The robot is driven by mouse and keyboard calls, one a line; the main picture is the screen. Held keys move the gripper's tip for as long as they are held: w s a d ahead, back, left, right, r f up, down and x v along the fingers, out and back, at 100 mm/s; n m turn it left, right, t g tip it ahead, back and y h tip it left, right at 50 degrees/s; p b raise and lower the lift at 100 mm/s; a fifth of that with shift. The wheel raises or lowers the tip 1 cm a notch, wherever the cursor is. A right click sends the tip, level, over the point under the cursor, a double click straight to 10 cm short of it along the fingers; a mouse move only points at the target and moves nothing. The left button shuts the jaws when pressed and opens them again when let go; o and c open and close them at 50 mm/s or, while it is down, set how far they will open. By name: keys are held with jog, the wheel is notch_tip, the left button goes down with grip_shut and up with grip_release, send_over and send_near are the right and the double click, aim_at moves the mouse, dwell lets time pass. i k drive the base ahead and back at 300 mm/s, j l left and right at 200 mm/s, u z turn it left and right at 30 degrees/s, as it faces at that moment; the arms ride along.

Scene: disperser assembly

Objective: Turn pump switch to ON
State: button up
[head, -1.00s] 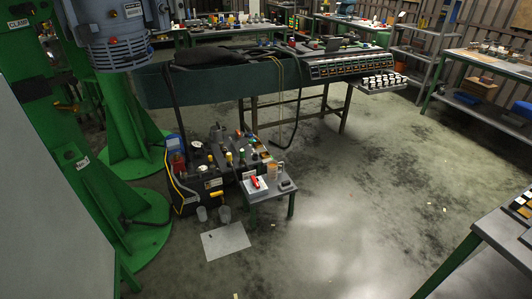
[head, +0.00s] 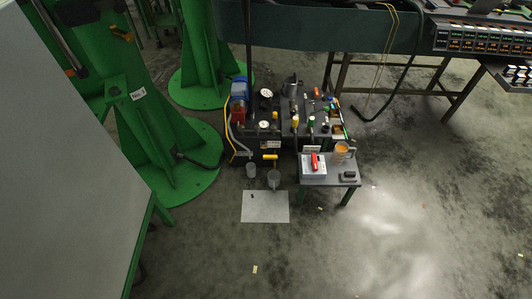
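A pale switch box with a red lever (head: 314,161) sits on a small dark table (head: 343,182) in the head view. The red lever stands roughly upright on the box face. Any ON or OFF lettering is too small to read, so I cannot tell which setting the lever is at. Behind the table stands the dark pump unit (head: 262,145) with a blue and red motor, gauges and valves with coloured handles. My gripper is not in view.
Two clear cups (head: 273,179) stand on the floor by the pump unit, behind a grey sheet (head: 265,207). Green columns with round bases (head: 185,180) stand at left. A control bench (head: 345,28) lies behind. Floor in front and at right is mostly clear.

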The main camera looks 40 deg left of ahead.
aim_at(314, 164)
jog(key=u, duration=0.75)
jog(key=i+l+u, duration=0.1)
jog(key=i+l, duration=0.15)
jog(key=i, duration=0.35)
jog(key=i+l+u, duration=0.1)
jog(key=i+l, duration=0.15)
jog(key=i, duration=0.3)
jog(key=i+l+u, duration=0.15)
jog(key=i+l, duration=0.2)
jog(key=i, duration=0.2)
jog(key=i+l+u, duration=0.1)
jog(key=i+l, duration=0.3)
jog(key=i, duration=0.15)
jog(key=i+j, duration=0.1)
jog(key=k+j, duration=0.1)
jog(key=j, duration=0.7)
